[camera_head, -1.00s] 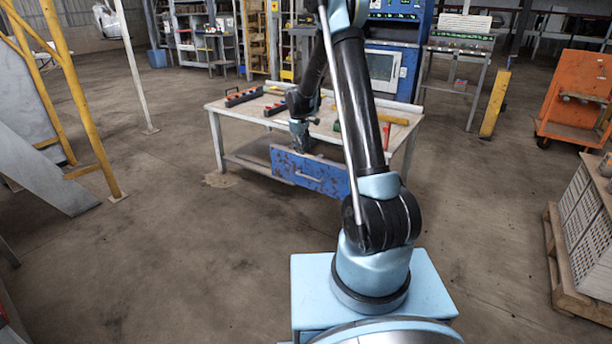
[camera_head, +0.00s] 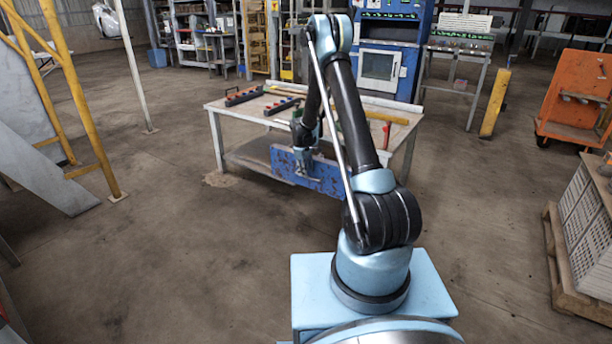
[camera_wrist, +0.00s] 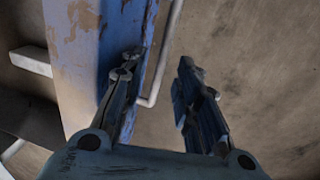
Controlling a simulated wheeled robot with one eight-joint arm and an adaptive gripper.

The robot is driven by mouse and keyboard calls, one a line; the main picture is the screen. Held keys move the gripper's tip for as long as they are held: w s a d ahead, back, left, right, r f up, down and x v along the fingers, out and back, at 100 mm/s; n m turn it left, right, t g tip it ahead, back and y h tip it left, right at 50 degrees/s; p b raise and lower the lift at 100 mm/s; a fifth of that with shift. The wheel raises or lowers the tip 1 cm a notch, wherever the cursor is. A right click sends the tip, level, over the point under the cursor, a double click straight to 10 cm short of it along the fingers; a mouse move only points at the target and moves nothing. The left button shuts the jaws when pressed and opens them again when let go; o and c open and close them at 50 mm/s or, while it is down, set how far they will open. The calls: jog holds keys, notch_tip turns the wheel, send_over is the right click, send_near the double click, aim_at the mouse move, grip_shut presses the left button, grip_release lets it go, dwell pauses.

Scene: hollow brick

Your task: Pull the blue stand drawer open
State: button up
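The blue drawer front (camera_head: 328,180), with worn, rusty patches, hangs under the near side of the work table (camera_head: 218,108). It also shows at the left of the wrist view (camera_wrist: 78,75). A thin grey bar handle (camera_wrist: 165,60) stands off its face and bends back into it at one end. My gripper (camera_head: 304,170) is at the drawer's front face, toward its left part. In the wrist view my gripper (camera_wrist: 160,65) is open, its left finger over the drawer side and its right finger beyond the handle. The handle lies between them. Contact cannot be told.
Dark trays with coloured items (camera_head: 243,96) and a yellow-handled tool (camera_head: 388,118) lie on the table. A yellow post (camera_head: 495,103) and an orange cart (camera_head: 575,100) stand at the right. The floor before the drawer is clear.

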jog(key=shift+w+d+f, duration=0.1)
jog(key=shift+w+f, duration=0.05)
jog(key=shift+f, duration=0.85)
grip_shut()
jog(key=shift+s+a, duration=0.75)
jog(key=shift+s, duration=0.2)
jog(key=shift+s+a, duration=0.7)
jog(key=shift+s, duration=0.25)
grip_release()
jog(key=shift+r, duration=0.1)
notch_tip(320, 180, up, 12)
jog(key=s+a, duration=0.1)
jog(key=shift+s+f, duration=0.2)
jog(key=shift+s, duration=0.15)
jog(key=shift+a, duration=0.1)
